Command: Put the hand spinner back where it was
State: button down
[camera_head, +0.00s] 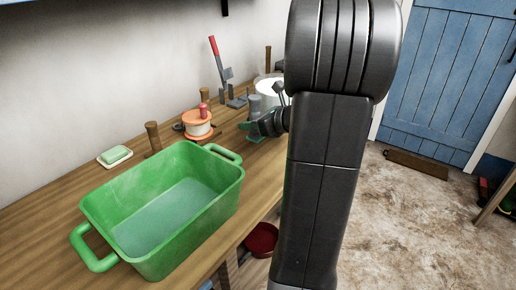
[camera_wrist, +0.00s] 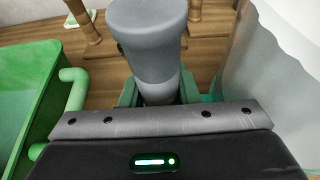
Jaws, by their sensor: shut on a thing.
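My gripper (camera_head: 258,127) is over the wooden bench, beyond the green tub. In the wrist view its green fingertips (camera_wrist: 158,94) are closed on both sides of an upright grey cylinder (camera_wrist: 150,40) with a rounded top. The same grey cylinder (camera_head: 254,103) shows small in the head view. Its lower end is hidden by the gripper, so I cannot tell whether it touches the bench. I cannot tell for certain that it is the hand spinner. A white drum (camera_head: 270,86) stands close behind it, partly hidden by my arm; its pale wall (camera_wrist: 285,85) is at right in the wrist view.
The green tub (camera_head: 96,204) stands at the front left; its handle (camera_wrist: 72,90) is close to my gripper. An orange-and-white reel (camera_head: 197,124), wooden pegs (camera_head: 153,136), a soap dish (camera_head: 115,157) and a red-handled tool (camera_head: 216,58) stand along the wall.

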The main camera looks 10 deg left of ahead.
notch_tip(320, 180, down, 8)
jog(key=shift+d+f+b, duration=0.1)
jog(key=shift+b, duration=0.5)
jog(key=shift+f, duration=0.15)
jog(key=c, duration=1.1)
grip_release()
jog(key=shift+r, duration=0.25)
jog(key=p+v, duration=0.1)
jog(key=v, duration=1.1)
